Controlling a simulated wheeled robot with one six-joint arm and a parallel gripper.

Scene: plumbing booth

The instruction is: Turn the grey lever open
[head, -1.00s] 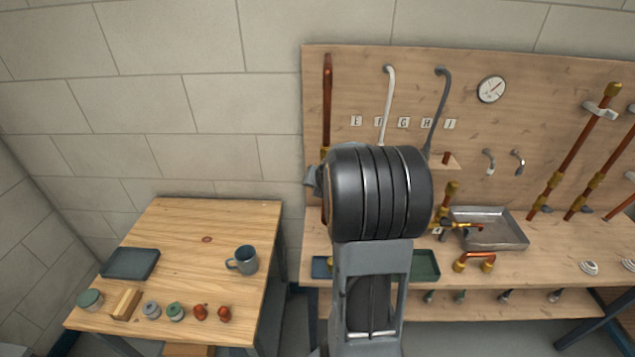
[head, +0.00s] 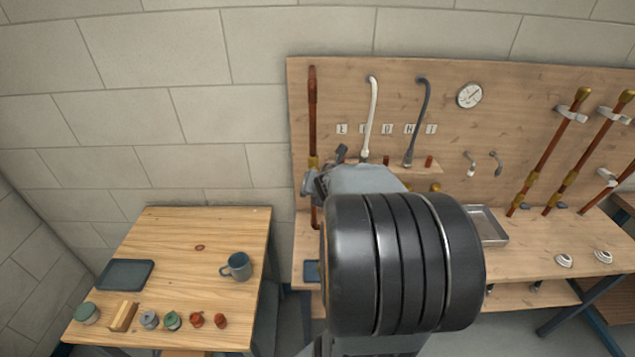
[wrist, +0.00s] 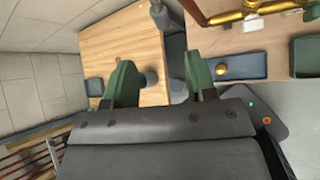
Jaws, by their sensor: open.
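I cannot make out the grey lever for certain in either view. A copper pipe with brass fittings (wrist: 250,12) crosses the top right of the wrist view. In the head view, an upright copper pipe (head: 312,105) stands at the board's left edge, its lower part beside my wrist. In the head view my dark arm hides the fingers and much of the bench.
A blue tray (wrist: 250,66) holding a small brass piece and a green tray (wrist: 306,55) are on the bench. The side table (head: 185,240) carries a mug (head: 237,266), a dark tray (head: 125,273) and several small parts. White (head: 372,110) and grey (head: 419,115) bent pipes stand at the board.

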